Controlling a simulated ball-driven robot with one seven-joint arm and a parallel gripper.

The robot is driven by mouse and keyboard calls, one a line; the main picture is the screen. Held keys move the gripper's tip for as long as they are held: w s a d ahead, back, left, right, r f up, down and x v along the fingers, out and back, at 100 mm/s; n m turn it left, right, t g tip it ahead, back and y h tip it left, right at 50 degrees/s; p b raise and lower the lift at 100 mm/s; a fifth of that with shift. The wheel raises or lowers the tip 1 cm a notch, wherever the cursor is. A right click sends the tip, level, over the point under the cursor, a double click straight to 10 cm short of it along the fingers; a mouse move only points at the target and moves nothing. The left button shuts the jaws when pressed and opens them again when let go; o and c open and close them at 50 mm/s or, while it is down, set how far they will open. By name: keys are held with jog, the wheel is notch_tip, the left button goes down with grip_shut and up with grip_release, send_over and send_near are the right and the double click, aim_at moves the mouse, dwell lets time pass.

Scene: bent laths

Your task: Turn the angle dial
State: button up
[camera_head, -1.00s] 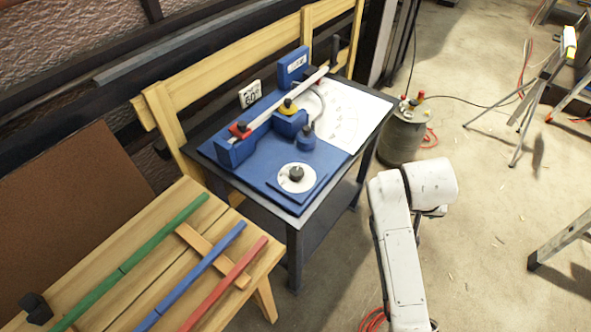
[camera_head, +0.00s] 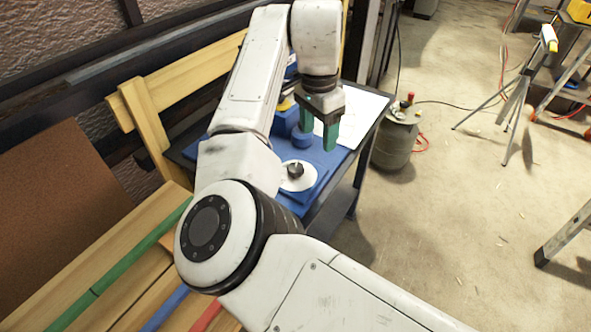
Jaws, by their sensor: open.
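The angle dial is a white disc (camera_head: 297,182) with a dark knob (camera_head: 295,170), on the near part of the blue bending jig (camera_head: 312,160) on a dark table. My gripper (camera_head: 319,140) has green fingers that point down and stand apart with nothing between them. In the picture it is just above and right of the dial knob, and it does not touch the knob. My arm hides the jig's left part and the clamped lath. The dial's markings are too small to read.
The dark table's edge (camera_head: 362,155) lies right of the jig, with a white sheet (camera_head: 362,108) on top. A wooden bench with green (camera_head: 120,270), blue (camera_head: 165,308) and red (camera_head: 207,316) laths is at lower left. A grey canister (camera_head: 397,140) stands on the floor to the right.

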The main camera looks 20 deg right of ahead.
aim_at(296, 167)
jog(key=w+a+r, duration=0.1)
jog(key=a+r, duration=0.1)
jog(key=a, duration=0.3)
jog(key=shift+y, duration=0.4)
jog(key=f+b, duration=0.1)
jog(key=f, duration=0.4)
jog(key=f+b, duration=0.1)
jog(key=f, duration=0.5)
jog(key=shift+d+b, duration=0.2)
jog(key=shift+b, duration=0.1)
jog(key=shift+r, duration=0.1)
jog(key=c, duration=1.1)
jog(key=shift+o, duration=0.2)
